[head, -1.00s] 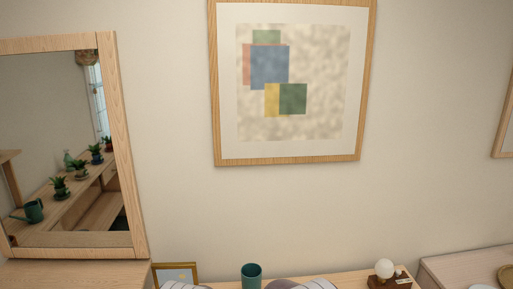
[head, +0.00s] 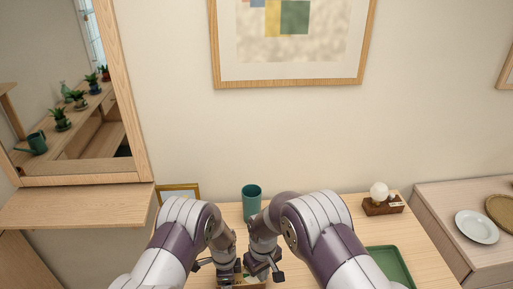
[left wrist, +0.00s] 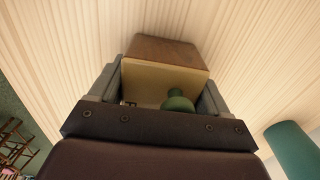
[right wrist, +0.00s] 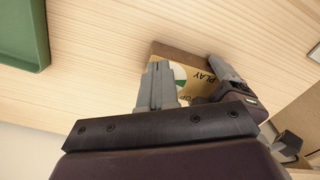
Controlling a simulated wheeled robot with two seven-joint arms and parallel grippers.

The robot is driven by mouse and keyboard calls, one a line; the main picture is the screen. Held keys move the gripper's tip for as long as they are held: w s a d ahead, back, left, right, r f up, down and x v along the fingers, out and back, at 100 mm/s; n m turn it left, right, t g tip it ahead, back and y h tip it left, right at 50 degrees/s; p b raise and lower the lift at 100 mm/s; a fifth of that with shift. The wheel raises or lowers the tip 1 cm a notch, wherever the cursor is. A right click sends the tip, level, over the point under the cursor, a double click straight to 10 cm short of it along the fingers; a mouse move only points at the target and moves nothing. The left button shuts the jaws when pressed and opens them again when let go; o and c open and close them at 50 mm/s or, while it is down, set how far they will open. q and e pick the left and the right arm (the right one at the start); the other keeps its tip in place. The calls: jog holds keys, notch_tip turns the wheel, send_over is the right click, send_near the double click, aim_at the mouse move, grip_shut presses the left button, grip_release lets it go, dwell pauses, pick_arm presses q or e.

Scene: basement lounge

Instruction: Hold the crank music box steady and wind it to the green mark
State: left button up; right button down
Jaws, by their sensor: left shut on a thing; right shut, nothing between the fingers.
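The music box (head: 233,286) is a small brown wooden box with a cream top, mostly hidden behind my grippers in the head view. In the left wrist view the box (left wrist: 165,50) sits between the two fingers of my left gripper (left wrist: 160,88), which is shut on it. A green rounded knob (left wrist: 178,101) shows at its near side. In the right wrist view the top plate (right wrist: 196,84) has lettering including "PLAY" and a green and white dial (right wrist: 179,72). My right gripper (right wrist: 158,68) is shut and empty, its fingertips beside the dial. I cannot tell whether they touch the box.
A dark green cup (head: 252,200) stands behind the grippers. A green tray (head: 389,265) lies to the right. A lamp on a wooden base (head: 382,204) stands at the back right, and a gold frame (head: 180,190) at the back left. Bare tabletop lies between tray and lamp.

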jog(key=shift+w+d, duration=0.45)
jog(key=shift+w, duration=0.15)
jog(key=shift+d, duration=0.1)
notch_tip(320, 180, up, 6)
jog(key=shift+s+d, duration=0.25)
jog(key=shift+d, duration=0.05)
dwell(0.5)
